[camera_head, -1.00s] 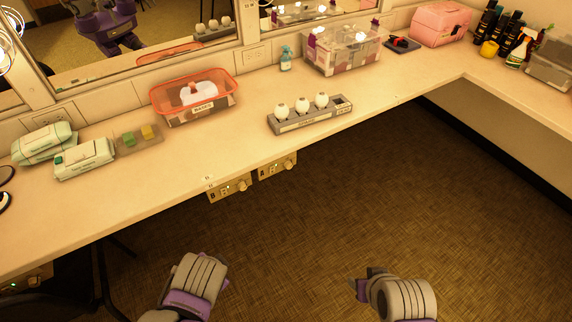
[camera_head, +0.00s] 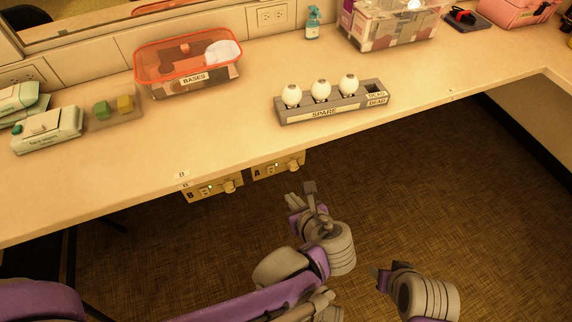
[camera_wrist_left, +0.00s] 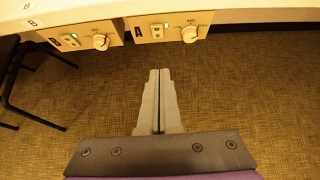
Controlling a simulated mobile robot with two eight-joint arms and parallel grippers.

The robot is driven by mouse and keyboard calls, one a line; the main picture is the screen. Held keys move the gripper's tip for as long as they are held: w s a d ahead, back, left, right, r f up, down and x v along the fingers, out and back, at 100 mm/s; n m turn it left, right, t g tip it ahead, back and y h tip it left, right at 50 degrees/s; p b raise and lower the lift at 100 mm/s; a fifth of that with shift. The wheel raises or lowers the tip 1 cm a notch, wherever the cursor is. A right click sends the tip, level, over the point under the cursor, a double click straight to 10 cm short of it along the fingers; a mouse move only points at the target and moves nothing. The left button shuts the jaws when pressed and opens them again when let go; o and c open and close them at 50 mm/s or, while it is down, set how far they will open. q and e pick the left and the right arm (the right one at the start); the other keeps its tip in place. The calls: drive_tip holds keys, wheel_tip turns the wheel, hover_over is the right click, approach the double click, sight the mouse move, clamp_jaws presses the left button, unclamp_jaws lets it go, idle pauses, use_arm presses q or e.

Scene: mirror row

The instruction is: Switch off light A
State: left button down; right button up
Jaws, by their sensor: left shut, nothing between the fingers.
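The panel marked A (camera_head: 278,167) is fixed under the counter's front edge and carries a small switch and a round knob. In the left wrist view panel A (camera_wrist_left: 172,22) shows its letter at the left, then the switch (camera_wrist_left: 157,31) with a small lit indicator, then the knob (camera_wrist_left: 189,34). The panel marked B (camera_head: 213,188) is to its left. My left gripper (camera_head: 300,194) is below and slightly right of panel A, apart from it. Its fingers (camera_wrist_left: 159,76) are shut and empty. My right gripper (camera_head: 379,275) is low at the right; its fingers are unclear. Light A itself is not identifiable.
A dark-framed chair (camera_wrist_left: 35,75) stands left under the counter. The floor (camera_head: 450,190) before the panels is open.

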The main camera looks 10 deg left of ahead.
idle(0.3)
use_arm(q)
drive_tip(key=b, duration=0.3)
approach(272, 170)
drive_tip(key=x, duration=0.6)
drive_tip(key=shift+d, duration=0.1)
